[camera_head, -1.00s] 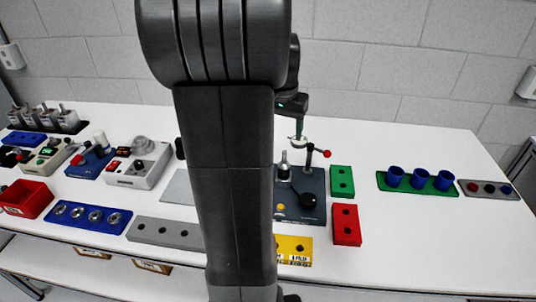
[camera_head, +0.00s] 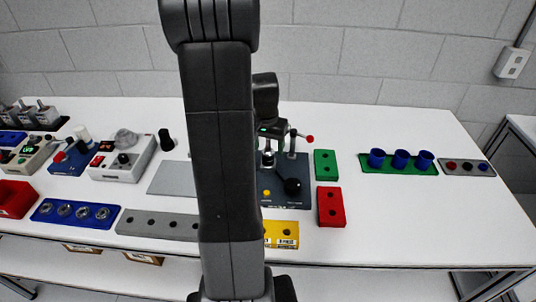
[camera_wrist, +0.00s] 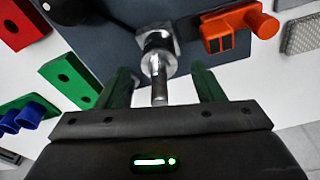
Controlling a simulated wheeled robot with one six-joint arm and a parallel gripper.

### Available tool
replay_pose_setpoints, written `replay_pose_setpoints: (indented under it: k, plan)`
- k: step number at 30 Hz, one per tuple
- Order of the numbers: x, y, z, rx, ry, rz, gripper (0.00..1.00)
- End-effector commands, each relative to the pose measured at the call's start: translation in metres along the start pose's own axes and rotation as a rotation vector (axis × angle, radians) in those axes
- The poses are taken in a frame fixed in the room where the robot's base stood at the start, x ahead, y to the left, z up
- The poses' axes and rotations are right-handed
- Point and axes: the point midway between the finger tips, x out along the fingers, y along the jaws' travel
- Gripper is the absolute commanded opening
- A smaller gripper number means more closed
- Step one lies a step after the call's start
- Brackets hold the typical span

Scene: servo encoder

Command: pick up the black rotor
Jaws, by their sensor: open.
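A black cylinder (camera_head: 166,139) stands on the table left of my arm, behind a grey plate; it may be the rotor, but I cannot tell for sure. My gripper (camera_wrist: 160,74) is open, its two green fingers apart on either side of a silver shaft (camera_wrist: 159,88). I see no contact between fingers and shaft. The shaft rises from a dark fixture (camera_head: 284,190), whose base also shows in the wrist view (camera_wrist: 112,38). The head view shows my gripper low over this fixture, well right of the black cylinder. My arm hides part of the table.
An orange part (camera_wrist: 240,27) shows in the wrist view.

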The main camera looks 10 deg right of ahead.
Motion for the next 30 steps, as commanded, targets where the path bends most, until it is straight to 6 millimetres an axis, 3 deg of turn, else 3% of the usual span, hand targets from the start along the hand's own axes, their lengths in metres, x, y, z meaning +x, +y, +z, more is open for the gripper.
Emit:
replay_pose_setpoints:
  k: [9,19,30]
  plan:
    - [0.006,0.000,0.000,0.000,0.001,0.000,0.61]
    - [0.006,0.000,0.000,0.000,0.001,0.000,0.00]
    - [-0.006,0.000,-0.003,0.001,0.006,-0.002,0.00]
